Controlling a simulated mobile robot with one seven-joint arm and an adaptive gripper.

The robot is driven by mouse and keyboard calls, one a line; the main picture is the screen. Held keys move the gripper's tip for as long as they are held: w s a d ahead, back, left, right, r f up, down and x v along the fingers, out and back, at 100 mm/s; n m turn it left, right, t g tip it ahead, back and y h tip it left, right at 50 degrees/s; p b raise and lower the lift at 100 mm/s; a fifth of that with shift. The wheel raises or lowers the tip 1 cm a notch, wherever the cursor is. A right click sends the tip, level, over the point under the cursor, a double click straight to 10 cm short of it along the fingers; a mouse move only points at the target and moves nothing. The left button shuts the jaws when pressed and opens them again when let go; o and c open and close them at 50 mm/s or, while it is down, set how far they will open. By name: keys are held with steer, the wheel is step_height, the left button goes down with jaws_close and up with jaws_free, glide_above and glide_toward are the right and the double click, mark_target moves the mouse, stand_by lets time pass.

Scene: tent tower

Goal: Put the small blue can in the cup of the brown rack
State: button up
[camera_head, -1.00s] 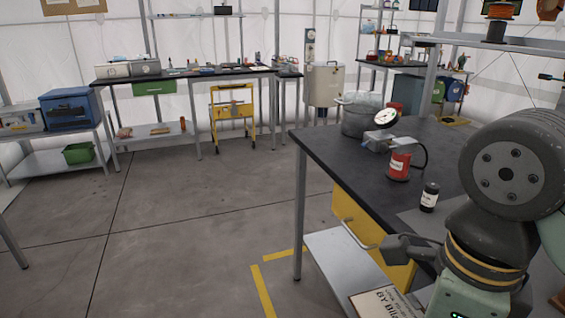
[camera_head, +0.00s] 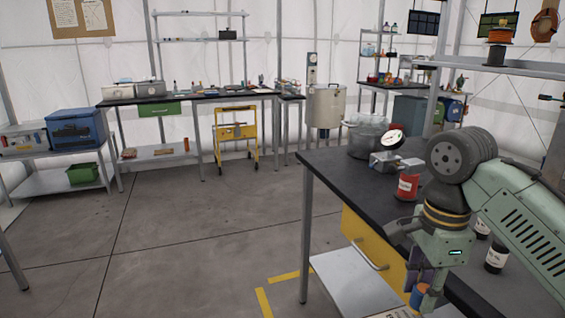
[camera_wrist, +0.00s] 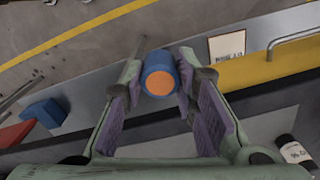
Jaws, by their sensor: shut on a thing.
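The small blue can (camera_wrist: 152,62) has an orange end and sits between the fingertips of my gripper (camera_wrist: 161,76) in the wrist view. The fingers are shut on its sides. In the head view my gripper (camera_head: 421,284) points down beside the near edge of the dark table, and the can (camera_head: 417,300) shows partly at its tips, with the orange part uppermost. The can is held in front of the yellow drawer. I cannot make out the brown rack or its cup in either view now.
On the dark table (camera_head: 333,165) stand a red can (camera_head: 407,187), a gauge (camera_head: 393,141), a metal pot (camera_head: 367,140) and a dark bottle (camera_head: 496,257). The yellow drawer (camera_head: 357,233) has a protruding handle. Open floor (camera_head: 190,225) lies to the left.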

steer(key=w+f+n, duration=0.4)
steer(key=w+f, duration=0.7)
steer(key=w, duration=0.1)
steer(key=w+a+f+n, duration=0.2)
steer(key=f, duration=0.5)
steer(key=w+a+f+n, duration=0.2)
steer(key=w+a+f, duration=0.1)
steer(key=f, duration=0.3)
steer(key=shift+a+f, duration=0.25)
steer(key=shift+f, duration=0.1)
steer(key=a+f+n, duration=0.1)
steer(key=a+f, duration=0.2)
steer(key=f, duration=0.2)
steer(key=a+f+n, duration=0.2)
steer(key=a+f, duration=0.1)
steer(key=f, duration=0.2)
steer(key=s+a+f+n, duration=0.1)
steer(key=a+f, duration=0.2)
steer(key=f, duration=0.1)
steer(key=shift+f+n, duration=0.4)
steer(key=s+a+f+n, duration=0.1)
steer(key=s+a+f, duration=0.1)
steer(key=a+f, duration=0.1)
steer(key=s+a+f+n, duration=0.2)
steer(key=s+a+f, duration=0.1)
steer(key=f, duration=0.2)
steer(key=s+a+f+n, duration=0.2)
steer(key=a+f, duration=0.1)
steer(key=f, duration=0.1)
steer(key=shift+s+f, duration=0.35)
